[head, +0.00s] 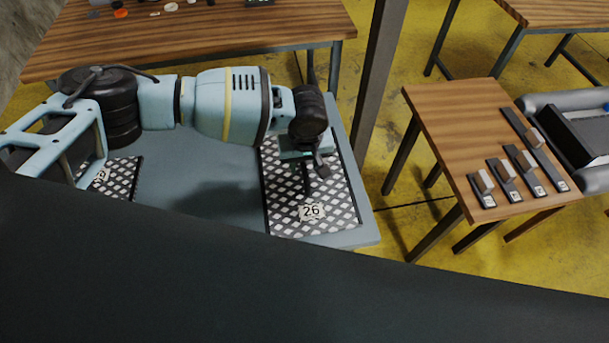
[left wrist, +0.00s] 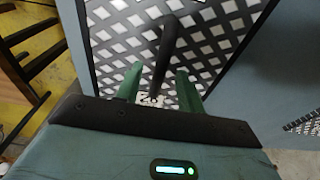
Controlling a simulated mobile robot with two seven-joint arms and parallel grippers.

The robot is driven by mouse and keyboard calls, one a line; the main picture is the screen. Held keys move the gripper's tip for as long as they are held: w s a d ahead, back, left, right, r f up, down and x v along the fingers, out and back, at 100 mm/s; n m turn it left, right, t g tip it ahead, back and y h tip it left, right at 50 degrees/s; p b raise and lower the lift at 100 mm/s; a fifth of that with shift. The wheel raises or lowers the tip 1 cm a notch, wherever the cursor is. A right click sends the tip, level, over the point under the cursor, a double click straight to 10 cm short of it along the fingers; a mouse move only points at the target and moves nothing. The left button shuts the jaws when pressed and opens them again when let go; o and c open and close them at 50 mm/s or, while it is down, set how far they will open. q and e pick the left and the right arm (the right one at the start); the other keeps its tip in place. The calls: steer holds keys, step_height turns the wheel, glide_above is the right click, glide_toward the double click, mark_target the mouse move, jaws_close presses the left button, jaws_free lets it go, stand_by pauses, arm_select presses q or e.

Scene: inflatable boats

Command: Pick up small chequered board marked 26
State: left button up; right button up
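The small chequered board marked 26 (head: 342,201) lies flat on a grey-blue surface (head: 205,207), its label near the front edge. It fills the upper middle of the left wrist view (left wrist: 112,58). A dark upright post (left wrist: 166,52) stands over the board, apparently its handle. My left gripper (head: 306,170) is low over the board. In the left wrist view its two green fingers (left wrist: 158,86) are apart, one on each side of the post, with gaps visible. Whether the post's base joins the board is hard to tell. My right gripper is not in view.
Another chequered board (head: 122,176) lies at the left, partly hidden by my arm. A wooden table (head: 445,110) at the right holds several small dark pieces. A dark post (head: 378,85) stands behind the surface. A long wooden table (head: 200,45) is at the back.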

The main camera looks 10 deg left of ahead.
arm_select(q)
step_height(320, 180, down, 2)
steer(key=shift+w+f, duration=0.1)
steer(key=shift+f, duration=0.15)
jaws_close()
steer(key=shift+r, duration=0.1)
